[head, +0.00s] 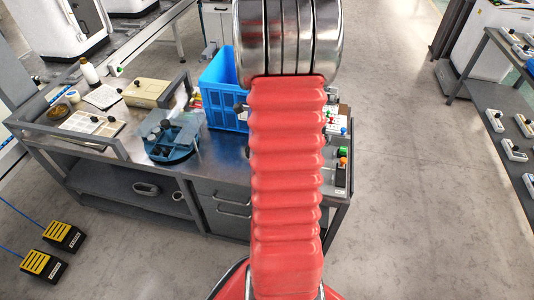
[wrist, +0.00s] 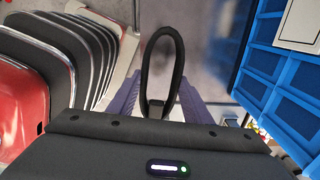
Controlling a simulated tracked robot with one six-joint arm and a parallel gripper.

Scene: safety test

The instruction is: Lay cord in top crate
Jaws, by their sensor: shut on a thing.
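A black cord (wrist: 146,75), bent into a narrow upright loop, shows in the middle of the wrist view. My gripper (wrist: 158,105) is shut on the cord's lower end, and the loop stands out beyond the fingers. A blue crate (wrist: 262,62) with a white label stands close on the right in the wrist view, apart from the cord. In the head view the blue crate (head: 222,105) is on the workbench, partly behind my red arm. My gripper and the cord are hidden there, and I cannot tell how many crates are stacked.
The metal workbench (head: 215,145) holds a blue round fixture (head: 172,137), a beige box (head: 147,92) and trays left of the crate. Small colored parts (head: 341,160) lie at its right end. A shelf rack (head: 500,110) stands far right, with clear floor between.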

